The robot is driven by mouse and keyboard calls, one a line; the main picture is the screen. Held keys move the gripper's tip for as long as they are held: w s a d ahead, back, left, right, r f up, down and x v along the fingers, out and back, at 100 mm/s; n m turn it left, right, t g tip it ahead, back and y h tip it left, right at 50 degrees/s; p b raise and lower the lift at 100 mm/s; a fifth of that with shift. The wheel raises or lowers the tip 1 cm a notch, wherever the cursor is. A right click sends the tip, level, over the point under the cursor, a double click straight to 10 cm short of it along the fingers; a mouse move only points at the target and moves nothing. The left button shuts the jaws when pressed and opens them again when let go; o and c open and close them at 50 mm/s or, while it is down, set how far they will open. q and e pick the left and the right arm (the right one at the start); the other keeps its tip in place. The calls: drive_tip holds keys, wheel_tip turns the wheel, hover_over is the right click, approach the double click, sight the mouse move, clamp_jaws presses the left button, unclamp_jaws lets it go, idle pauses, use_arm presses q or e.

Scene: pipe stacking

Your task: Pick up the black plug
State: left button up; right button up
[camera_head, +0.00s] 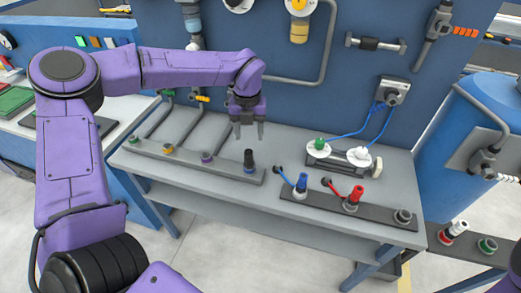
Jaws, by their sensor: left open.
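The black plug (249,157) stands upright on the right end of the dark grey strip (190,160) at the left of the workbench. A blue band shows at its lower part. My left gripper (248,133) points down with its two fingers apart, above and slightly behind the plug in the picture. Nothing shows between its fingers. I cannot tell the exact gap between fingertips and plug. My right gripper does not show.
A second dark strip (380,221) on the grey bench (300,150) carries a blue plug (301,183) and a red plug (355,195). Behind it is a fixture with blue cables (345,136). A blue wall with pipes and gauges stands behind. A blue tank (450,160) is at right.

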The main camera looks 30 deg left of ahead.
sight(249, 151)
use_arm(q)
drive_tip(key=f+p, duration=0.1)
drive_tip(key=f, duration=0.2)
drive_tip(key=f+p, duration=0.1)
drive_tip(key=f, duration=0.2)
drive_tip(key=f+p, duration=0.1)
drive_tip(key=f, duration=0.2)
drive_tip(key=shift+s+f+p, duration=0.3)
drive_tip(key=shift+f, duration=0.1)
drive_tip(key=shift+s+f, duration=0.1)
drive_tip(key=shift+f, duration=0.1)
clamp_jaws()
drive_tip(key=shift+r, duration=0.1)
drive_tip(key=shift+r, duration=0.35)
drive_tip(key=s+d+r+b, duration=0.5)
drive_tip(key=s+d+r, duration=0.2)
drive_tip(key=s+r, duration=0.5)
drive_tip(key=shift+s+b, duration=0.15)
drive_tip(key=shift+b, duration=0.2)
drive_tip(key=shift+a+r, duration=0.1)
drive_tip(key=shift+r, duration=0.05)
